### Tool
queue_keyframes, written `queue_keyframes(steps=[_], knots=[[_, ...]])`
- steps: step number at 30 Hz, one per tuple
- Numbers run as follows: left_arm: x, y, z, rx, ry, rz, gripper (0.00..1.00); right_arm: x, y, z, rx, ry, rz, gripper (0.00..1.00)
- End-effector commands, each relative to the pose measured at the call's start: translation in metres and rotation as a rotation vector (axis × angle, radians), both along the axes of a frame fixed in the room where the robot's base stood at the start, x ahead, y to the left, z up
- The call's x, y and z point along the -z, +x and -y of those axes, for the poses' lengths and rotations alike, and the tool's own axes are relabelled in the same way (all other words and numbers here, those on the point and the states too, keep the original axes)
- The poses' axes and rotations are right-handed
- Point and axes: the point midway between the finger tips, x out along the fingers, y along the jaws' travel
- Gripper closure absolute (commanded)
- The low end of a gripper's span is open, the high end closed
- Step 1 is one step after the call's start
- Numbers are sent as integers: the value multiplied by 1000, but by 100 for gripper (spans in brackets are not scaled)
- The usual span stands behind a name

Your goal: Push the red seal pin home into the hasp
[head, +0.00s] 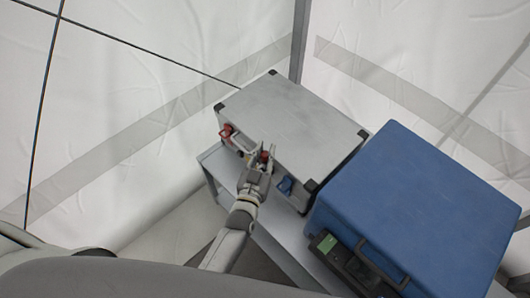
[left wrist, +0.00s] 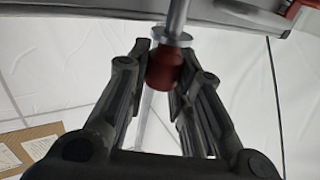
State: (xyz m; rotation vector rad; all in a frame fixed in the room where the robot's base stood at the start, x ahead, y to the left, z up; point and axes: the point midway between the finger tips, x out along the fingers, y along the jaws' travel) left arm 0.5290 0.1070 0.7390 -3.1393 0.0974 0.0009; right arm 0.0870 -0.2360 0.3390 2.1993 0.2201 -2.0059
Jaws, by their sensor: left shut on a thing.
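The red seal pin (head: 264,156) is in my left gripper (head: 262,154), in front of the grey case's front side. In the left wrist view the pin's red head (left wrist: 164,71) sits between the two fingers (left wrist: 163,70), and its metal shank (left wrist: 178,18) runs up toward the case edge. My left gripper is shut on the red head. The hasp cannot be clearly made out, and I cannot tell how deep the shank sits. My right gripper is not in view.
The grey case (head: 290,120) with black corners stands on a grey bench (head: 215,165). A red latch (head: 226,131) and a blue latch (head: 285,186) flank the gripper. A large blue case (head: 420,195) with a dark handle stands to the right. White tent walls surround them.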

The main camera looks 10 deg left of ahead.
Motion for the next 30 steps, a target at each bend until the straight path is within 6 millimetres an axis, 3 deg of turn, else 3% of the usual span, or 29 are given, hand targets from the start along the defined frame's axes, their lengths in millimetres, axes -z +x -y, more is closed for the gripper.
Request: queue_keyframes(steps=[21,22,27,30], knots=[[19,0,0,0,1,0,100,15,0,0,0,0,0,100],[18,0,0,0,1,0,74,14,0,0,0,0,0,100],[19,-1,0,1,1,-4,53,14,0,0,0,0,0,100],[20,-1,1,2,1,-6,53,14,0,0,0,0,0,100]])
